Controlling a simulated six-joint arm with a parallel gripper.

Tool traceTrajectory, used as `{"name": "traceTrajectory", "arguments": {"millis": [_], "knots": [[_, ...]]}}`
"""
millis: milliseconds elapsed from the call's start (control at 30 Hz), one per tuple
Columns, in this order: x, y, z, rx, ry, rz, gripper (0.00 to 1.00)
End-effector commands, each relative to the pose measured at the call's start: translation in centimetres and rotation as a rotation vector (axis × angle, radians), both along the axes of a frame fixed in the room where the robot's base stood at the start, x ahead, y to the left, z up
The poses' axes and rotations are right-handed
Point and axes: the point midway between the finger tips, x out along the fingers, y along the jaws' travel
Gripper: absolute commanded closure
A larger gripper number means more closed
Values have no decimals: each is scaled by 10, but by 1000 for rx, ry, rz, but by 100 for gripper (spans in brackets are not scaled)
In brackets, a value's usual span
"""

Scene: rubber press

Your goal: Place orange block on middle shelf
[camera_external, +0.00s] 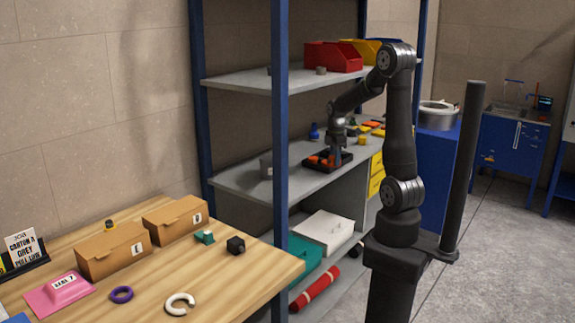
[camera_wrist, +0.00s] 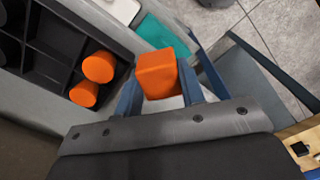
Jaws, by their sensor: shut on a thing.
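The orange block (camera_wrist: 158,76) is between the two blue fingers of my gripper (camera_wrist: 162,88) in the wrist view, and the gripper is shut on it. In the external view my gripper (camera_external: 337,157) points down at the black tray on the middle shelf (camera_external: 240,184). I cannot clearly make out the block there. In the wrist view the block appears just beside the tray's edge, with the teal and white items below in the background. Its height above the shelf is hard to tell.
The black compartment tray (camera_wrist: 50,58) holds two orange cylinders (camera_wrist: 97,67). A grey block (camera_external: 266,165) stands on the shelf left of the tray; bare shelf lies between. A blue upright (camera_external: 281,120) stands at the shelf's front. Small coloured items (camera_external: 371,125) lie farther back.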

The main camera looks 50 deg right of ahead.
Motion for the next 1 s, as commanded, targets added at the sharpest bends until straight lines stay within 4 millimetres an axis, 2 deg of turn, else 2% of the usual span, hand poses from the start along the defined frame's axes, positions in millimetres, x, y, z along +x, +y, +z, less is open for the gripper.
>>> {"name": "traceTrajectory", "arguments": {"millis": [33, 233, 367, 600, 700, 833, 1000], "knots": [[2, -23, 1, 0, 0, -59, 89], [2, -111, 7, 0, 0, -289, 89], [-5, -173, 10, 0, 0, -442, 89], [-39, -291, 14, 0, 0, -722, 89], [-57, -330, 14, 0, 0, -816, 89], [-76, -364, 15, 0, -1, -902, 89], [-85, -383, 15, 0, 0, -951, 89]]}}
